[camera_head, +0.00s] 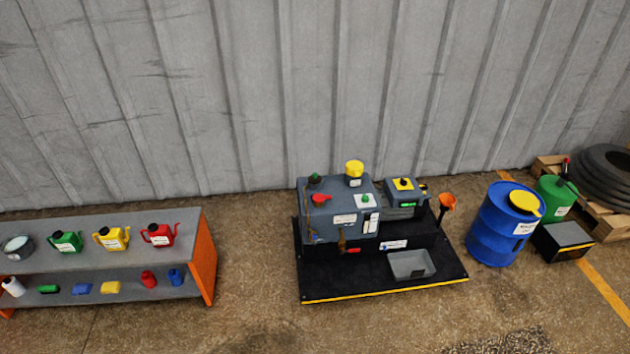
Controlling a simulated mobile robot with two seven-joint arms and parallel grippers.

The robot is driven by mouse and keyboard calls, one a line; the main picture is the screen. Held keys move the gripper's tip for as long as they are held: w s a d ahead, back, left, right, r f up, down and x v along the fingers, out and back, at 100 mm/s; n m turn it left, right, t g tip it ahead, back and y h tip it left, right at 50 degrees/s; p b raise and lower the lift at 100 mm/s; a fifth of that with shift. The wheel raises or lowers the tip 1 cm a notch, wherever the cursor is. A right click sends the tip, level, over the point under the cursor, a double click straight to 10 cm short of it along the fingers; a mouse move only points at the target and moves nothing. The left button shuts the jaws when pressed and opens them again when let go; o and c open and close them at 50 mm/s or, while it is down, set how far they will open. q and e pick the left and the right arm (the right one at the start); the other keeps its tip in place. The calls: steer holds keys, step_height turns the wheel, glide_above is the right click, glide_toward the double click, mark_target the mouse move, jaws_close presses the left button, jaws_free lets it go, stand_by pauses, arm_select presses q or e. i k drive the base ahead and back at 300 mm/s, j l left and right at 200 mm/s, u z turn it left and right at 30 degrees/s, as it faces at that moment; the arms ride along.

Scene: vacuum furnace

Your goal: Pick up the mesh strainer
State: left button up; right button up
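A round, dark grey, bowl-like item with a pale inside (17,247) stands at the far left end of the bench's top. It may be the mesh strainer, but it is too small to make out any mesh. Nothing else in view clearly looks like a strainer. Neither of my grippers shows in the head view.
The grey bench with orange ends (205,256) also holds green (66,242), yellow (112,238) and red (158,235) cans. A grey machine (335,215) stands on a black base (340,285). A blue drum (498,232) stands right. Floor between bench and machine is clear.

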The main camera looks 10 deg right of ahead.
mark_target(314, 179)
steer(key=u, duration=1.65)
steer(key=l+z, duration=0.1)
steer(key=z, duration=2.35)
steer(key=i+j+z, duration=0.85)
steer(key=j, duration=0.25)
steer(key=i+j, duration=0.3)
steer(key=j+z, duration=0.05)
steer(key=j, duration=0.05)
